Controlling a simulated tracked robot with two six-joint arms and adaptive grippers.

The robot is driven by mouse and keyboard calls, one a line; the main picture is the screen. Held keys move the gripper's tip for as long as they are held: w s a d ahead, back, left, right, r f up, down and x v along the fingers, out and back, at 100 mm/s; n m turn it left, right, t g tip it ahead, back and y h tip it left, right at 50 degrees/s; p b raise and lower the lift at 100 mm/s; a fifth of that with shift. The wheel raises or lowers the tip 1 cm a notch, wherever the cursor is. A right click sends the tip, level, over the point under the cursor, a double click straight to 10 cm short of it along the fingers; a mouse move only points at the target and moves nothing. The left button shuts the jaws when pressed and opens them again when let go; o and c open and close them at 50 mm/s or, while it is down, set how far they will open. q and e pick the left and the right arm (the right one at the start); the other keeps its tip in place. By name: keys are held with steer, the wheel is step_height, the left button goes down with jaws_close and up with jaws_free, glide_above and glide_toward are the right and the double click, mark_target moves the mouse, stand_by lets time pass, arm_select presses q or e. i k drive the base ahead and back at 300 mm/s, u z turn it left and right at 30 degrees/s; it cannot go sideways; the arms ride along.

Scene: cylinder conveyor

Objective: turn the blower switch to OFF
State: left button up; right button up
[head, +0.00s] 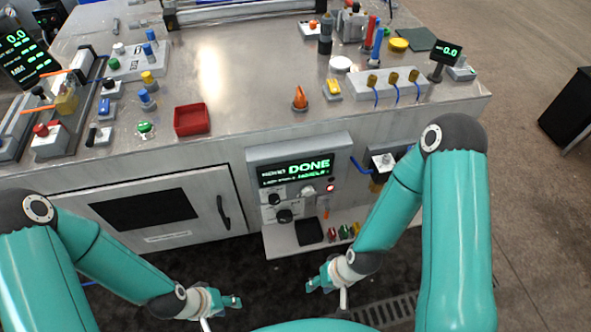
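A grey control panel (300,180) on the bench front has a lit display (296,172) reading "DONE" in green. Below the display are two black knobs, an upper one (274,198) and a lower one (284,215), and a small red light (330,188). I cannot read which control is the blower switch or its setting. My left gripper (232,301) hangs low, below and left of the panel, touching none of the controls. My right gripper (315,283) hangs below the panel, also apart from it. Both look empty; their finger opening is too small to judge.
A shelf (285,240) with small coloured items juts out under the panel. A cabinet door with a black handle (223,212) is to its left. My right arm passes in front of a box with a blue hose (361,166). The benchtop holds many fixtures and a red tray (191,120).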

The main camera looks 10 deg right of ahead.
mark_target(275, 199)
steer(key=u, duration=1.8)
steer(key=i, duration=0.1)
steer(key=z, duration=2.95)
steer(key=k, duration=1.15)
steer(key=u, duration=0.45)
steer(key=i, duration=0.5)
steer(key=u, duration=0.1)
